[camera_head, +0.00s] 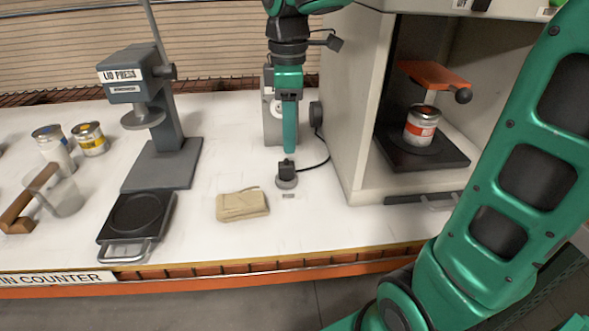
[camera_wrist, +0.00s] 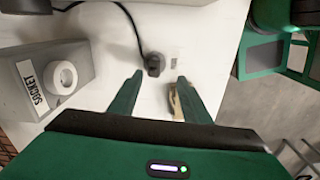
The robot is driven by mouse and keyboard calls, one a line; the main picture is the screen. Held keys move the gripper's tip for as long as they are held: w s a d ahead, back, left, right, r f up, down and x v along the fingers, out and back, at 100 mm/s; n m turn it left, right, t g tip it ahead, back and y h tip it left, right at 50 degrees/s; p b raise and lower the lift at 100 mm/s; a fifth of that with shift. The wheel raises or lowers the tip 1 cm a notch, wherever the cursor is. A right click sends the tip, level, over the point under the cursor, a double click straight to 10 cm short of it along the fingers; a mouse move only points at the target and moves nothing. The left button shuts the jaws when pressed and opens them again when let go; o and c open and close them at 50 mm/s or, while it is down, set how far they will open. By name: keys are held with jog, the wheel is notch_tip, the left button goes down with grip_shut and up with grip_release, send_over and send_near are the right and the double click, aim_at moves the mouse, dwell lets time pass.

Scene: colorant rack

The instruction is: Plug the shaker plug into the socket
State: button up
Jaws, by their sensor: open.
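The black shaker plug (camera_head: 287,170) stands on a small grey round base on the white counter, with a black cord running right to the cabinet. It also shows in the wrist view (camera_wrist: 154,63), just beyond the fingertips and roughly between their lines. My gripper (camera_head: 290,151) points down above the plug, apart from it. In the wrist view my gripper (camera_wrist: 158,78) is open, with nothing between its fingers.
A folded tan cloth (camera_head: 243,205) lies front-left of the plug. The cabinet (camera_head: 355,110) holding a shaker and a can (camera_head: 421,125) stands right. A lid press (camera_head: 160,150) and a black scale (camera_head: 136,217) stand left. The counter around the plug is mostly clear.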

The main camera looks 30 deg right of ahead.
aim_at(286, 164)
jog(key=shift+w+r+n, duration=0.1)
jog(key=shift+w+n, duration=0.2)
jog(key=shift+n, duration=0.1)
jog(key=shift+w+f, duration=0.15)
jog(key=shift+f, duration=0.1)
jog(key=f, duration=1)
jog(key=shift+w+a+f, duration=0.1)
jog(key=shift+w, duration=0.1)
grip_shut()
